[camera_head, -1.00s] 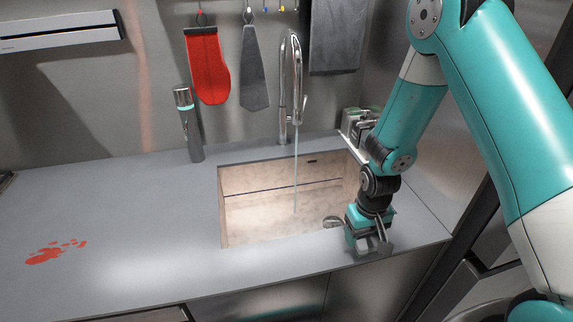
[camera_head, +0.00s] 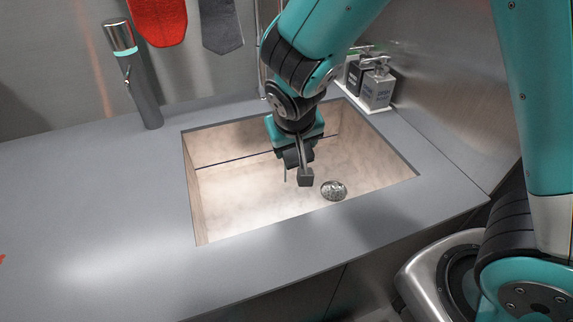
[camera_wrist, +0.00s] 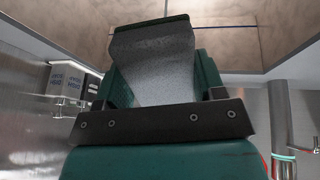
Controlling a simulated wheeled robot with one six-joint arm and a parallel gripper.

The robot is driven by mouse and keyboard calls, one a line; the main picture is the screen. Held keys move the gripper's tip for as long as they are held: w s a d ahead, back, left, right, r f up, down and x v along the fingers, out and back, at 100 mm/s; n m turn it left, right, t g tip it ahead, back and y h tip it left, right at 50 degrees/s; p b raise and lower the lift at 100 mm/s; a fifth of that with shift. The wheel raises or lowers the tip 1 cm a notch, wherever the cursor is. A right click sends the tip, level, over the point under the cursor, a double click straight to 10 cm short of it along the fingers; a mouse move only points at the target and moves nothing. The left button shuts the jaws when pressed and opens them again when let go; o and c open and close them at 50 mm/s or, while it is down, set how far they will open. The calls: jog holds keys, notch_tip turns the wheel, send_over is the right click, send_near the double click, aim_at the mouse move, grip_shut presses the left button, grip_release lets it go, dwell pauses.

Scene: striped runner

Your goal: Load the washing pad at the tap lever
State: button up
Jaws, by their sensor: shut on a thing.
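My gripper (camera_head: 299,160) points down over the sink basin, left of the drain. It is shut on the grey washing pad (camera_wrist: 155,62), which fills the space between the jaws in the wrist view. In the head view the pad is hard to tell apart from the dark fingers. A steel cylinder with a turquoise band and a small side lever (camera_head: 126,71) stands on the counter at the back left, well away from the gripper. The tall tap is mostly hidden behind my arm; a strip of its column (camera_head: 262,75) shows.
The sink (camera_head: 225,165) has pale walls and a round metal drain (camera_head: 333,190). Soap bottles (camera_head: 376,85) stand on a white tray at the back right corner. A red cloth (camera_head: 158,20) and a grey one (camera_head: 222,25) hang on the wall. The left counter (camera_head: 90,205) is largely clear.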

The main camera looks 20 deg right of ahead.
jog(key=shift+s+a+r+t+b, duration=0.15)
jog(key=shift+a+b, duration=0.05)
jog(key=shift+a, duration=0.25)
jog(key=shift+s+a+r+t+b, duration=0.1)
jog(key=shift+s+a+t+b, duration=0.1)
jog(key=shift+a, duration=0.25)
jog(key=shift+w+r, duration=0.1)
jog(key=shift+r, duration=0.05)
jog(key=w+d+f, duration=0.1)
jog(key=w+d, duration=0.1)
jog(key=w, duration=0.4)
jog(key=w+d+f, duration=0.1)
jog(key=w+d, duration=0.2)
jog(key=w, duration=0.3)
jog(key=shift+w+d+f, duration=0.2)
jog(key=shift+w+f, duration=0.15)
jog(key=shift+s+a+b, duration=0.25)
jog(key=shift+s+a, duration=0.25)
jog(key=shift+s, duration=0.75)
jog(key=shift+s+a+b, duration=0.2)
jog(key=shift+s+a, duration=0.35)
jog(key=shift+s, duration=0.7)
jog(key=shift+s+a+b, duration=0.25)
jog(key=shift+s+a, duration=0.25)
jog(key=shift+s, duration=0.75)
